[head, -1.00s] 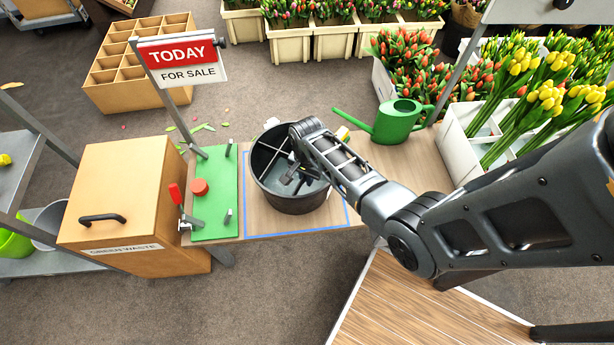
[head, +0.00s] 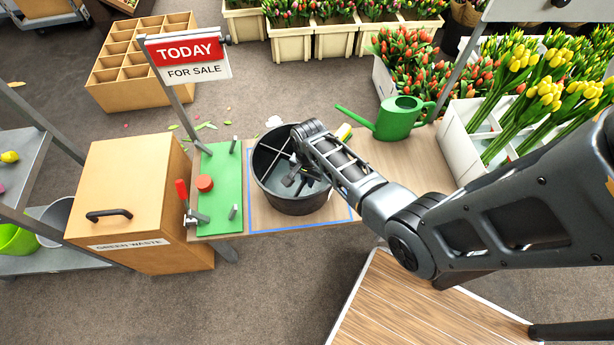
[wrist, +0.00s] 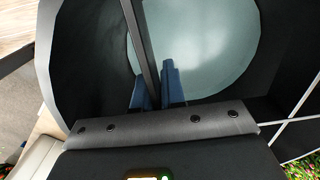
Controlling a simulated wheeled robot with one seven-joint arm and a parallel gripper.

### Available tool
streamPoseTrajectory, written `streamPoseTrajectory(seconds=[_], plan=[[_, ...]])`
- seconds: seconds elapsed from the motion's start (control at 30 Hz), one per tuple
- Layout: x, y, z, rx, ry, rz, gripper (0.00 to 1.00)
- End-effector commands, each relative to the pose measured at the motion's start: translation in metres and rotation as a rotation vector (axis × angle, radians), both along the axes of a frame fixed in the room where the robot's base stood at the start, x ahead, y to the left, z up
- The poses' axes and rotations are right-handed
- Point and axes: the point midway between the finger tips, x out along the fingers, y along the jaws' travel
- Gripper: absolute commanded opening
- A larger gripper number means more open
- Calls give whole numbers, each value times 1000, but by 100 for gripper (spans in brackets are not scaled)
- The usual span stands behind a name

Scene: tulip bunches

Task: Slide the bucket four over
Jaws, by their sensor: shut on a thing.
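The black round bucket (head: 290,204) stands upright on the wooden bench, mostly inside a blue outlined square (head: 300,227). Thin bars cross its mouth, and pale water shows in its bottom. My gripper (head: 297,183) reaches down into the bucket from the right. In the wrist view my gripper (wrist: 157,88) has its blue fingers on either side of a dark divider bar (wrist: 139,38) of the bucket and is shut on it. In the head view my wrist and forearm hide part of the bucket's right rim.
A green board (head: 220,180) with pegs, a red button and a red-handled clamp lies left of the bucket. A green watering can (head: 400,118) stands behind right. A sign post (head: 177,100) rises at the board's back.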

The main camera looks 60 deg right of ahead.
Motion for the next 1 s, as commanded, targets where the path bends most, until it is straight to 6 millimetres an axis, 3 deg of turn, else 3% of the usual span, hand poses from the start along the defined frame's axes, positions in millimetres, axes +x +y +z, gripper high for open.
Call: streamPoseTrajectory(seconds=[0.37,0.4,0.7,1.0], plan=[[-2,1,0,1,1,2,0],[-2,0,0,1,1,2,11],[-2,0,0,0,0,1,40],[-2,0,3,0,0,1,40]])
